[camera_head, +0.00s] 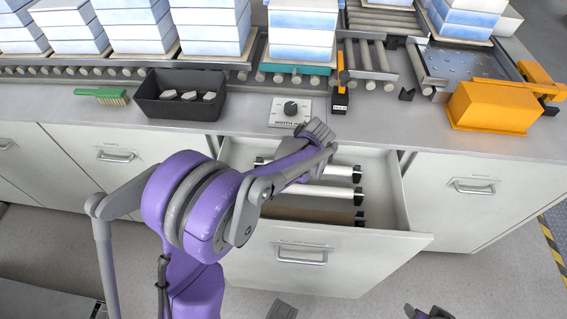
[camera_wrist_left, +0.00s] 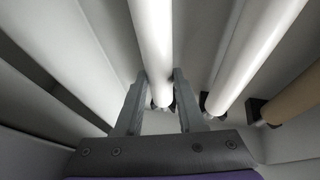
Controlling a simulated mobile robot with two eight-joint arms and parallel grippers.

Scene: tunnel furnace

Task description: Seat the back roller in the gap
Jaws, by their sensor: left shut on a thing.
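My left gripper (camera_head: 318,135) reaches over the open drawer. In the left wrist view its two fingers (camera_wrist_left: 160,95) are closed on either side of the end of a white roller (camera_wrist_left: 152,40) with a dark end piece. This roller appears to lie in the drawer; whether it is lifted I cannot tell. A second white roller (camera_wrist_left: 255,45) lies to its right, apart from the fingers. A tan roller (camera_wrist_left: 297,95) is further right. In the head view the drawer rollers (camera_head: 325,193) are partly hidden by my arm. The short roller bed (camera_head: 365,57) is on the counter; its gap is not clear.
The drawer (camera_head: 415,215) stands out from the counter. On the counter are a black bin (camera_head: 150,105), a green brush (camera_head: 98,95), a control panel with a knob (camera_head: 290,112), a black-and-orange tool (camera_head: 340,98) and an orange box (camera_head: 490,107). Brick stacks stand behind.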

